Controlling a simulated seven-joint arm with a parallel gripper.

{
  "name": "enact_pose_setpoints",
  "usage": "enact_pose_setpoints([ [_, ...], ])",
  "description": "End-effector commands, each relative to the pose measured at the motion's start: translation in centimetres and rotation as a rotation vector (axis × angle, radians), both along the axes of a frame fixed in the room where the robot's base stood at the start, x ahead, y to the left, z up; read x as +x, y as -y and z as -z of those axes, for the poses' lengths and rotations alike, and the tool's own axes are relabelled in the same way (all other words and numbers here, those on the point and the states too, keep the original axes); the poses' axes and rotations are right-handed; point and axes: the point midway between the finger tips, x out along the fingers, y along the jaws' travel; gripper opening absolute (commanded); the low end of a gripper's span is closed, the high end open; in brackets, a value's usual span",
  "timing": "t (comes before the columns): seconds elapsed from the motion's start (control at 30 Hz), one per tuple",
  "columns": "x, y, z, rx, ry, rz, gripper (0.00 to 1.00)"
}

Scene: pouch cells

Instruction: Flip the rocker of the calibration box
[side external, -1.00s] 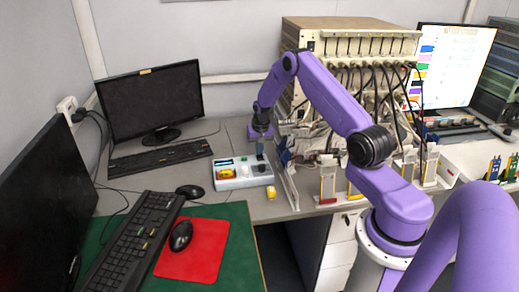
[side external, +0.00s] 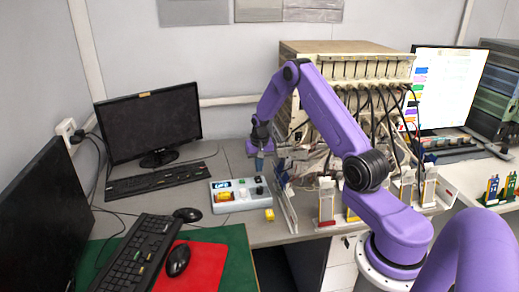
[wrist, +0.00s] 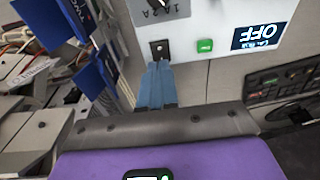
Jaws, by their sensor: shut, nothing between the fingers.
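The calibration box (side external: 240,204) is a pale grey case on the grey desk. In the wrist view its panel (wrist: 190,20) fills the top, with a small black rocker (wrist: 159,46), a green button (wrist: 204,45) and a blue display (wrist: 264,36) reading OFF upside down. Which way the rocker is tipped I cannot tell. My gripper (side external: 260,169) is at the box's far right corner, slightly above it. Its blue fingers (wrist: 158,66) are shut and empty, their tips just beside the rocker in the picture. Whether they touch it is unclear.
A small yellow block (side external: 269,215) lies on the desk by the box. A metal rack with many cables (side external: 350,75) stands behind to the right. A monitor (side external: 150,120) and keyboard (side external: 157,181) are to the left. A mouse (side external: 187,214) lies nearby.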

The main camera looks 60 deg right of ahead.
Motion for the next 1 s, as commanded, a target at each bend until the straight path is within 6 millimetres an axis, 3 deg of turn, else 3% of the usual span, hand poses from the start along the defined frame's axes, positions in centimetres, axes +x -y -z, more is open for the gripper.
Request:
enact_pose_setpoints([
  [0.2,-0.3,-0.3,-4.4,-0.002,0.005,0.001,0.00],
  [0.43,-0.7,-0.7,-7.9,-0.001,0.004,0.001,0.00],
  [0.63,-0.9,-0.8,-9.1,-0.001,0.002,0.001,0.00],
  [1.0,-0.8,-0.8,-9.2,-0.001,0.002,0.001,0.00],
])
